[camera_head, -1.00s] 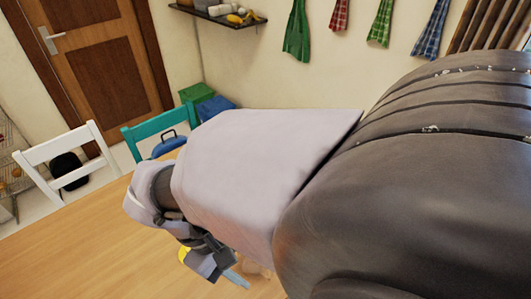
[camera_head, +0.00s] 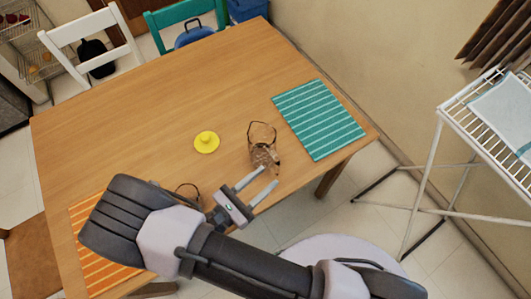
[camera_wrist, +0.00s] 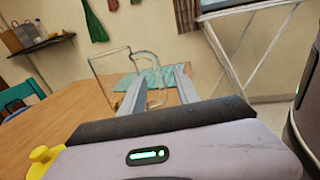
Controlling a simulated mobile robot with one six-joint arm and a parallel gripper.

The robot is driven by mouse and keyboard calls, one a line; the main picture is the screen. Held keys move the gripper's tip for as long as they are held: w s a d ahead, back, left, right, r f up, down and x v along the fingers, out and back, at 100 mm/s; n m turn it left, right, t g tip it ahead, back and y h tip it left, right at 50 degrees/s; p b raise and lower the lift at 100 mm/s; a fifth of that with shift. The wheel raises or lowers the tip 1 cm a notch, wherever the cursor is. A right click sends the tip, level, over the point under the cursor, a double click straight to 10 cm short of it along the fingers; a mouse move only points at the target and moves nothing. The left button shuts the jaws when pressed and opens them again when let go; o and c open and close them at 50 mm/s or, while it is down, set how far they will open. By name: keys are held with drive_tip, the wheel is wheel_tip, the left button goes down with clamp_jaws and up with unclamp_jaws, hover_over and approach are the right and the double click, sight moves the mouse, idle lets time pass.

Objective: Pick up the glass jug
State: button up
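The glass jug (camera_head: 262,134) stands on the wooden table, clear with a dark rim outline and brownish tones low down. In the wrist view the clear jug (camera_wrist: 95,70) is ahead of my fingers, its handle to the right. My gripper (camera_head: 268,176) is open, its two fingers pointing up and right at the near side of the jug's base. In the wrist view my gripper (camera_wrist: 157,82) shows nothing clasped between its fingers. The fingers overlap the jug's lower part there, and I cannot tell whether they touch it.
A yellow knobbed lid-like object (camera_head: 206,141) lies left of the jug. A teal striped mat (camera_head: 318,118) lies to the right. An orange striped mat (camera_head: 90,250) and a dark curved rim (camera_head: 188,186) are partly behind my arm. The table's far left is clear.

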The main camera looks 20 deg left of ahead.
sight(276, 167)
drive_tip(key=b+x, duration=0.2)
drive_tip(key=x, duration=0.4)
drive_tip(key=shift+w+a, duration=0.1)
drive_tip(key=shift+w, duration=0.1)
clamp_jaws()
idle(1.0)
